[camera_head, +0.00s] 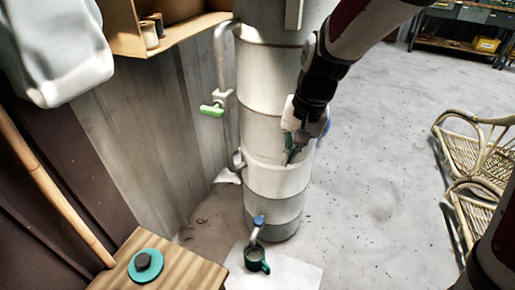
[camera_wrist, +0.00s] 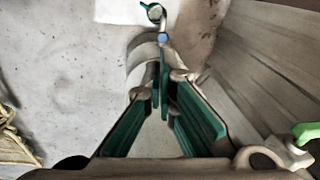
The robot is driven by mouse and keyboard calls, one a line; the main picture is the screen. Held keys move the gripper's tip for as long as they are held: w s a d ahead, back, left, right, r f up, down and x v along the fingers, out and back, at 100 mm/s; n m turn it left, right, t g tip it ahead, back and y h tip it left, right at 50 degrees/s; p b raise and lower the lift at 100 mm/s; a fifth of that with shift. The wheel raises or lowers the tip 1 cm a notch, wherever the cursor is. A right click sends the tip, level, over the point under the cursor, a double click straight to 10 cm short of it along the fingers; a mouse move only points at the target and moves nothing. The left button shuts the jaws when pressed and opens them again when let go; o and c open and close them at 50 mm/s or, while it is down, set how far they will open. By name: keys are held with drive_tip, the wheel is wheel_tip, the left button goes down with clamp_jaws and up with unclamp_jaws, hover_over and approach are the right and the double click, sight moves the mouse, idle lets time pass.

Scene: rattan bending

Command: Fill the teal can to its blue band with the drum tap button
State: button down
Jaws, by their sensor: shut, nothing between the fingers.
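The teal can (camera_head: 257,262) stands upright on a white mat at the foot of the tall grey-white drum (camera_head: 275,180). The blue tap button (camera_head: 259,220) is low on the drum, just above the can. My gripper (camera_head: 289,160) is shut and empty, beside the drum's front and well above the tap. In the wrist view its teal fingers (camera_wrist: 162,88) meet, with the blue button (camera_wrist: 163,38) and the can (camera_wrist: 154,13) beyond the tips. The can's blue band and the level inside it are too small to tell.
A green-handled valve (camera_head: 212,109) sits on a pipe left of the drum. A wooden table (camera_head: 190,268) with a teal, dark-knobbed object (camera_head: 147,264) stands at lower left. Rattan chairs (camera_head: 475,165) stand at right. The floor between drum and chairs is clear.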

drive_tip(key=w+a+f+m+h+b, duration=0.1)
drive_tip(key=w+a+f, duration=0.1)
drive_tip(key=w+f, duration=0.5)
drive_tip(key=w+a+f+b, duration=0.1)
drive_tip(key=w+a+f, duration=0.15)
drive_tip(key=f, duration=0.85)
drive_tip(key=t+h+b, duration=0.2)
hover_over(261, 219)
drive_tip(key=s+a, duration=0.1)
drive_tip(key=s, duration=0.2)
wheel_tip(261, 219, down, 17)
drive_tip(key=shift+w+a+f+m, duration=0.15)
drive_tip(key=shift+f+m, duration=0.05)
drive_tip(key=shift+m, duration=0.2)
drive_tip(key=b+x, duration=0.1)
drive_tip(key=x, duration=0.3)
drive_tip(key=b+x, duration=0.2)
drive_tip(key=x, duration=0.2)
drive_tip(key=b+x, duration=0.1)
drive_tip(key=x, duration=0.4)
drive_tip(key=shift+s+a+b, duration=0.15)
drive_tip(key=shift+s+b, duration=0.15)
drive_tip(key=shift+s, duration=0.1)
drive_tip(key=shift+f, duration=0.5)
drive_tip(key=shift+f, duration=0.1)
